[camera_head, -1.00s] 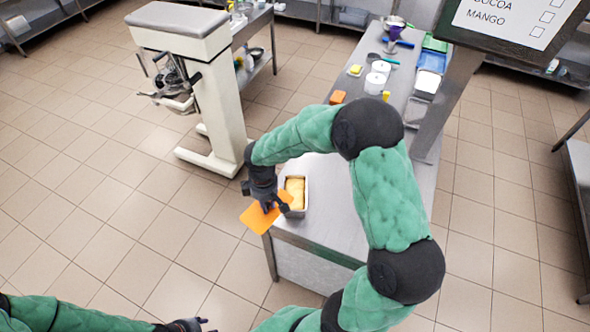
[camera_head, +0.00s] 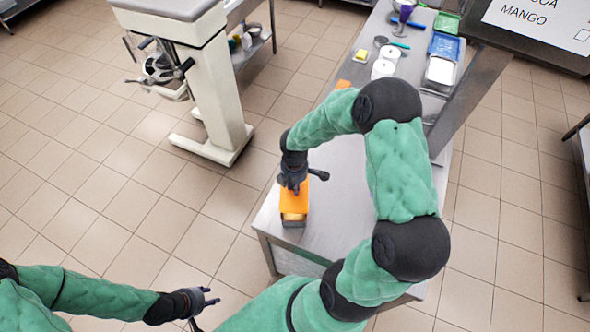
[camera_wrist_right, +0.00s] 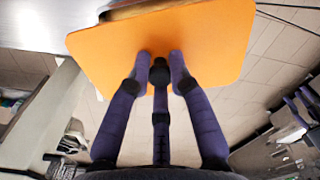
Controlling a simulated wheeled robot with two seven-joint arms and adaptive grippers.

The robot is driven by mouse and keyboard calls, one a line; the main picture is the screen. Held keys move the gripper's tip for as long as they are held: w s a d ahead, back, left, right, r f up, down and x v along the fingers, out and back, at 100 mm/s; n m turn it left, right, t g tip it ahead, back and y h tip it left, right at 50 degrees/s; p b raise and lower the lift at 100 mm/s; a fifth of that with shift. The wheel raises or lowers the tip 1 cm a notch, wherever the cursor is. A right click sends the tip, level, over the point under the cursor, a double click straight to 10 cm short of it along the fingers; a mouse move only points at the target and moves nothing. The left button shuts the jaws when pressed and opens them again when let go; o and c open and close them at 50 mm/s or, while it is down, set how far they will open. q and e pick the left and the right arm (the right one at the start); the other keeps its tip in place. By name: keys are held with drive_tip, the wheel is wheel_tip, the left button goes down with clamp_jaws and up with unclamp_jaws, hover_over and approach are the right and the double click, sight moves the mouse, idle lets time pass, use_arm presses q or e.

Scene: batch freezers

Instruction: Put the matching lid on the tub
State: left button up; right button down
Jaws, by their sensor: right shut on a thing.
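The tub (camera_head: 293,223) is a small metal-grey rectangular container with yellow contents, near the front left corner of the steel table. My right gripper (camera_head: 293,190) is shut on the flat orange lid (camera_head: 295,207), which also fills the top of the right wrist view (camera_wrist_right: 205,40). The lid covers much of the tub in the head view, with yellow still showing at the near end. In the wrist view the lid looks tilted against an edge; whether it touches the tub I cannot tell. My left gripper (camera_head: 203,308) is empty, its fingers spread, above the floor.
The steel table (camera_head: 345,165) runs away to the back. White round containers (camera_head: 383,68), a blue tray (camera_head: 444,46) and a green tray (camera_head: 446,23) stand at its far part. A sign board (camera_head: 530,30) hangs at the upper right. A white machine (camera_head: 215,85) stands left on tiled floor.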

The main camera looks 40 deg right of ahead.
drive_tip(key=shift+w+d, duration=0.1)
drive_tip(key=shift+s+a+f+b, duration=0.25)
drive_tip(key=shift+s+f+b, duration=0.05)
drive_tip(key=shift+f+b, duration=0.2)
wheel_tip(320, 180, down, 2)
drive_tip(key=shift+w+d+f+b, duration=0.1)
drive_tip(key=shift+w+d+b, duration=0.05)
drive_tip(key=shift+b, duration=0.65)
drive_tip(key=shift+f+b, duration=1.25)
drive_tip(key=shift+f, duration=0.25)
drive_tip(key=shift+f, duration=0.15)
idle(0.4)
drive_tip(key=c, duration=0.6)
unclamp_jaws()
